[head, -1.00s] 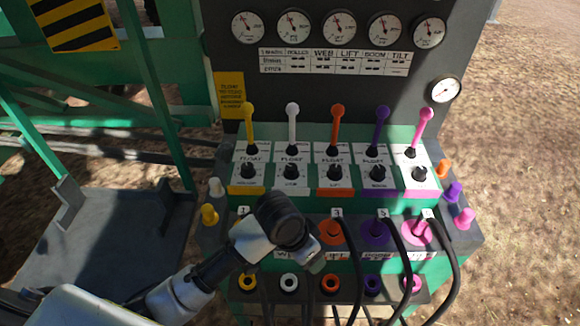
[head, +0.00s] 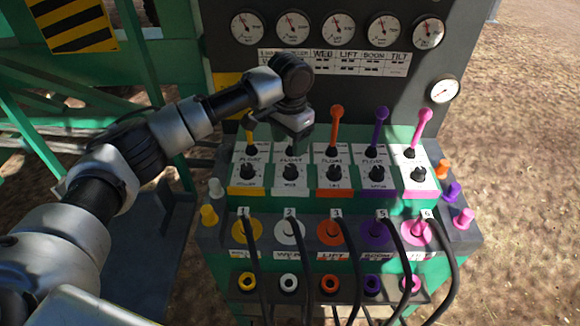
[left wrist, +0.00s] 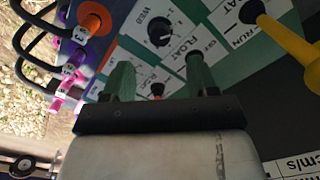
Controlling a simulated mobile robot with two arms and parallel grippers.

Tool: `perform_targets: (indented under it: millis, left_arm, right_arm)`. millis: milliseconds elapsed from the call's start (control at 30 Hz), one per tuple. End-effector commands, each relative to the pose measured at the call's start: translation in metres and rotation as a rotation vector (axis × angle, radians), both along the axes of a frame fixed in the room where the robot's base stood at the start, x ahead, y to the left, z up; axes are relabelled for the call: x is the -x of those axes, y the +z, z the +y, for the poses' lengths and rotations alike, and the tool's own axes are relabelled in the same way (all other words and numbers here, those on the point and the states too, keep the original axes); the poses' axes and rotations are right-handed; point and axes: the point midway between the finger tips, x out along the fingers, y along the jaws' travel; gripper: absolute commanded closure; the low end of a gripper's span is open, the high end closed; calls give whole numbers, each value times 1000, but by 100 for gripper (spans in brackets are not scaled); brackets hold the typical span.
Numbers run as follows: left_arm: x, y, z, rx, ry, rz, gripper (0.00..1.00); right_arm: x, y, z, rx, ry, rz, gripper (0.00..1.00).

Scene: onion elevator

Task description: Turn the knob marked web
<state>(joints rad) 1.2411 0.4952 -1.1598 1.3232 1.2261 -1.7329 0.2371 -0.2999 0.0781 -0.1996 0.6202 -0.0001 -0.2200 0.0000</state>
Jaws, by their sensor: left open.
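The knob marked web (head: 291,172) is a small black knob on a white plate, second from the left in the knob row. In the left wrist view the black knob (left wrist: 160,33) shows beside the printed word WEB, just beyond my fingers. My left gripper (head: 296,142) hangs above and behind this knob, in front of the lever row. Its two green fingers (left wrist: 158,68) are apart with nothing between them, and the knob appears free of them. The white lever is hidden behind my left gripper in the head view.
An orange lever (head: 336,126) stands close to the right of my gripper, with purple (head: 379,128) and pink (head: 420,128) levers beyond. A yellow lever (head: 249,128) is to the left. Hoses and coloured plugs sit below the knobs. Gauges (head: 292,27) line the back panel.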

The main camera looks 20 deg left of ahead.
Motion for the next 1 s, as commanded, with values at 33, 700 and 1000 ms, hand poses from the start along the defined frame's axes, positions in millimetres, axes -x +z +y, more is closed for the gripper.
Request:
perform_targets:
  millis: [33,700,1000]
  left_arm:
    - [1,-8,1,-1,1,3,42]
    - [0,-92,0,0,-2,-2,42]
    - [0,-92,0,0,-2,-2,58]
  right_arm:
    - [0,3,-1,1,1,0,57]
    - [0,13,-3,3,2,0,57]
    - [0,13,-2,3,2,0,57]
